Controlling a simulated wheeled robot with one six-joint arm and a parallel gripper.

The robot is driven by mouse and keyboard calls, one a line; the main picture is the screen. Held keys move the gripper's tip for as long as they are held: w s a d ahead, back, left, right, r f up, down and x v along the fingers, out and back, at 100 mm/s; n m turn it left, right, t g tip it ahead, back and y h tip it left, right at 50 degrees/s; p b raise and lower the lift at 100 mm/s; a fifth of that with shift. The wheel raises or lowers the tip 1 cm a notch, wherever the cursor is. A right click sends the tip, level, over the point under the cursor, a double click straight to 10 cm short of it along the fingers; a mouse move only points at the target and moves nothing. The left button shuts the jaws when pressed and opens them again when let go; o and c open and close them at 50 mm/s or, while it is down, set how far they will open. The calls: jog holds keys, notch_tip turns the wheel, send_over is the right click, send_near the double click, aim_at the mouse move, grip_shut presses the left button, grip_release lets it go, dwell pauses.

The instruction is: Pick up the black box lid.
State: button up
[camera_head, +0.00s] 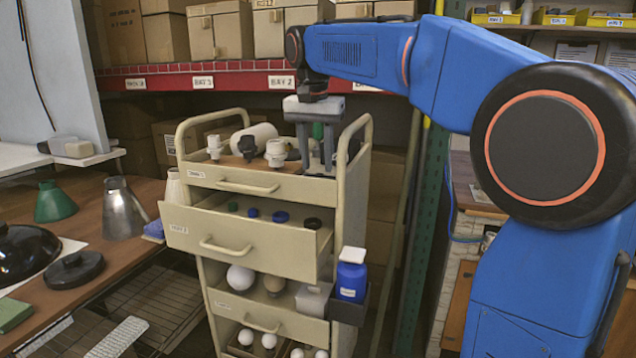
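I cannot make out a thing that is plainly a black box lid. A round black piece with a raised knob (75,269) lies on the brown table at the left, beside a glossy black dome (22,252). A small black cap (313,223) sits at the right end of the open drawer (215,230) of the beige cart. My gripper (317,168) points down over the right side of the cart's top. Its two fingers look apart, with nothing seen held. A green thing (318,130) shows behind or between the fingers; I cannot tell which.
White sockets, a dark fitting and a white roll stand on the cart top (260,187). Blue and green caps lie in the drawer. A blue bottle (351,275) stands in a dark side bin. Green and metal shades (122,210) stand on the table. Boxed shelves (220,33) are behind.

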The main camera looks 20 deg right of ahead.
jog(key=shift+w+d+f, duration=0.1)
jog(key=shift+w+f, duration=0.05)
jog(key=shift+f, duration=1.25)
grip_shut()
jog(key=shift+r, duration=0.15)
